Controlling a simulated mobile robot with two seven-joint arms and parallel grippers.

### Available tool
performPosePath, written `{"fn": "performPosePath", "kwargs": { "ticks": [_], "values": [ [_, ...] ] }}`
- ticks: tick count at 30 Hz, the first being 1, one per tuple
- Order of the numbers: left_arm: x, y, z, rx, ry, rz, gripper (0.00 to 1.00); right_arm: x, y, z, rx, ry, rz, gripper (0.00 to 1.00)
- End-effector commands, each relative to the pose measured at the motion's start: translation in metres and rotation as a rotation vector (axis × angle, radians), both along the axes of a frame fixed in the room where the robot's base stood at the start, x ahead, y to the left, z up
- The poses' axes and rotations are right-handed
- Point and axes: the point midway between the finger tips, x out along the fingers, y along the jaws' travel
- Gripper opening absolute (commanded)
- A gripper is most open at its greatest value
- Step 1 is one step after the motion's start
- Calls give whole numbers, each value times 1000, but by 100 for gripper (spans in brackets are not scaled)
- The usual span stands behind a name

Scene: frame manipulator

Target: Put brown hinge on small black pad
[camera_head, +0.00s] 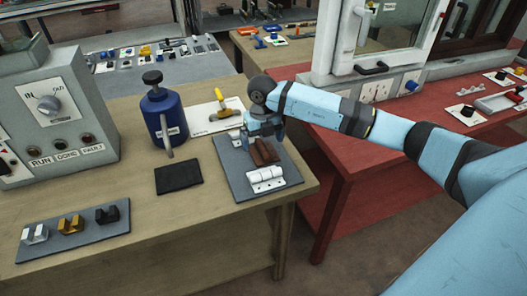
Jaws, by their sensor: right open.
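The brown hinge (264,153) lies on a grey mat (237,172) on the wooden table, between a white hinge (267,180) nearer me and a pale hinge partly hidden behind my gripper. The small black pad (179,177) lies flat and bare on the table, left of the mat. My right gripper (264,131) is open, just above and behind the brown hinge. From this view I cannot tell whether its fingers touch the hinge. My left gripper is not in view.
A blue flask (163,117) stands behind the black pad. A grey control box (53,110) stands at left. A tray (74,231) with three small blocks lies front left. The table's right edge is close to the mat.

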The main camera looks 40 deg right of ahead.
Motion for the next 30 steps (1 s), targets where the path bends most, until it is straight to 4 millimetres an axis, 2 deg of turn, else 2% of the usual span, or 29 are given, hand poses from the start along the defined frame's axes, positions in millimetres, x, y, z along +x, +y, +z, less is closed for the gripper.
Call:
{"fn": "performPosePath", "kwargs": {
  "ticks": [6,14,18,21,30],
  "values": [
    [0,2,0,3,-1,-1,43,1,-3,-33,0,2,-1,100],
    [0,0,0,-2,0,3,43,1,-3,-37,0,1,0,100],
    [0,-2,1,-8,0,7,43,1,-3,-37,0,1,0,68],
    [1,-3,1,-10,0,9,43,1,-3,-37,0,0,0,52],
    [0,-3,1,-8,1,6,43,1,-3,-34,0,0,-1,51]
  ]
}}
